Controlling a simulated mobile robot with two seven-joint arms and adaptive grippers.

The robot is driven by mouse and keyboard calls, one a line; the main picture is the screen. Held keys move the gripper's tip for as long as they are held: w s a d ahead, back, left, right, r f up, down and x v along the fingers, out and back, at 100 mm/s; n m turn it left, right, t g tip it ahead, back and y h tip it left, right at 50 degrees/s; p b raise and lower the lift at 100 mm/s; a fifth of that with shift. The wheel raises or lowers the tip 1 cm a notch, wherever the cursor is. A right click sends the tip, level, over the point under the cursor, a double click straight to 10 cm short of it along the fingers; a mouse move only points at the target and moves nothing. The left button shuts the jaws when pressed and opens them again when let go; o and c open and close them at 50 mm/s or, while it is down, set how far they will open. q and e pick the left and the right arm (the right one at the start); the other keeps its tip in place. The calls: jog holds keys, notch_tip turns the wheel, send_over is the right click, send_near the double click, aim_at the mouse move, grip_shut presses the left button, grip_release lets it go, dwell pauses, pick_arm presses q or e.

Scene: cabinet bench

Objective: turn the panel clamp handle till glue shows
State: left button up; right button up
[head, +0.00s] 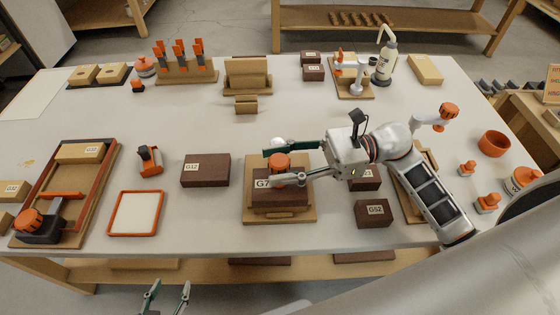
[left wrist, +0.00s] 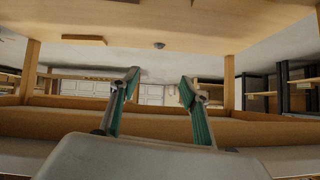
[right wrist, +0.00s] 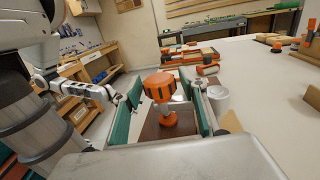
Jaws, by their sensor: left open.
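An orange ribbed clamp handle (head: 280,161) stands on a dark brown block (head: 268,202) marked with a G label, on a wooden board (head: 252,207) at the table's middle. My right gripper (head: 286,162) reaches in from the right, its two fingers on either side of the handle. In the right wrist view the handle (right wrist: 160,87) sits between the fingers, with narrow gaps beside it, so the gripper looks open. No glue is visible at the block. My left gripper (head: 166,297) is open and empty below the table's front edge; the left wrist view shows its spread fingers (left wrist: 155,105).
A dark block G12 (head: 205,171) lies left of the board, G52 (head: 373,213) to its right. An orange-rimmed tray (head: 135,213) and a framed panel with another orange knob (head: 32,220) are at left. A shelf lies under the table.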

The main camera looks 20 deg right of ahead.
jog(key=c, duration=0.8)
jog(key=shift+o, duration=0.2)
jog(key=shift+m+t, duration=0.3)
jog(key=shift+t, duration=0.2)
jog(key=shift+s+m+t+h+p, duration=0.1)
jog(key=shift+m+t+h+p, duration=0.25)
jog(key=shift+m+t, duration=0.35)
jog(key=m+t+h+p, duration=0.1)
jog(key=t, duration=0.2)
jog(key=shift+r+m, duration=0.15)
jog(key=shift+m, duration=0.25)
jog(key=shift+m+t+h+p, duration=1.1)
jog(key=shift+m+t, duration=0.2)
jog(key=shift+t, duration=0.6)
jog(key=o, duration=1.1)
